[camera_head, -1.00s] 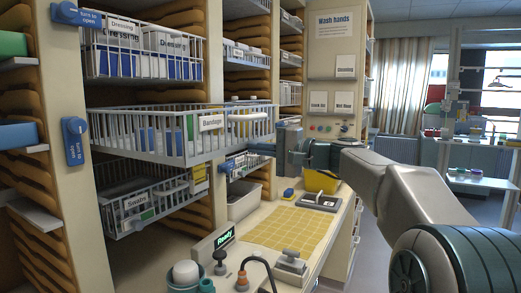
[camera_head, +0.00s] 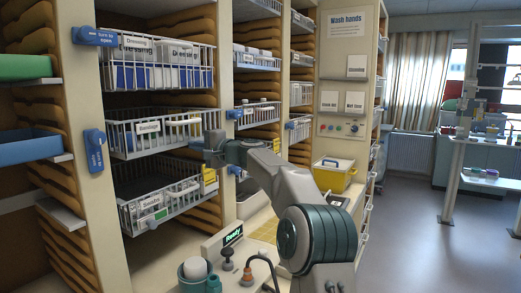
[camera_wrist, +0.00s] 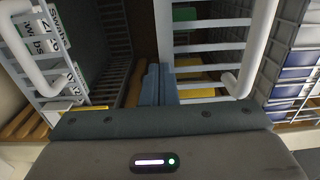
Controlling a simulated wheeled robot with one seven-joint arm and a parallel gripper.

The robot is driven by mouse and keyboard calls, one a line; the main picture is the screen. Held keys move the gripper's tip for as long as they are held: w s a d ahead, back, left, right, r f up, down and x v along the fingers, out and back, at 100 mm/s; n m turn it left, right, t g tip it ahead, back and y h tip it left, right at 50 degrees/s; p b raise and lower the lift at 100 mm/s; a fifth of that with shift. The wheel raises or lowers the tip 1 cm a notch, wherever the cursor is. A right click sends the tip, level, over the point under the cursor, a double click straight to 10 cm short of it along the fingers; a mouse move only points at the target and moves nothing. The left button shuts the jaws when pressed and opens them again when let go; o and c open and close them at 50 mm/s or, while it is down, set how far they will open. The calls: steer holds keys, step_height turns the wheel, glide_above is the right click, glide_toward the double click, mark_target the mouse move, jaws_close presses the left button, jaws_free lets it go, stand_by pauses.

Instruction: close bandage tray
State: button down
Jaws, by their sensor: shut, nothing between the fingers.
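The bandage tray (camera_head: 122,146) is a grey wire basket with a "Bandages" label and a white handle (camera_head: 185,122). It sits in the middle of the left column, its front roughly in line with the dressing tray above. My gripper (camera_head: 198,147) is at the lower right of its front; the fingertips are hard to see there. In the wrist view, my blue fingers (camera_wrist: 157,84) are shut together, empty, beside the tray's white edge bar (camera_wrist: 163,30). I cannot tell whether they touch it. A blue latch (camera_head: 95,152) hangs vertically at the tray's left.
The dressing tray (camera_head: 106,77) is above, with a blue latch (camera_head: 93,36) turned sideways. The swabs tray (camera_head: 165,214) is just below and sticks out a little. A yellow box (camera_head: 334,175) stands on the counter. The floor at right is clear.

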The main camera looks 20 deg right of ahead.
steer(key=p+x, duration=0.1)
steer(key=x, duration=0.1)
steer(key=shift+w+a+r, duration=0.2)
steer(key=shift+a, duration=0.2)
steer(key=shift+a+r, duration=0.1)
steer(key=shift+r, duration=0.05)
steer(key=shift+s, duration=0.1)
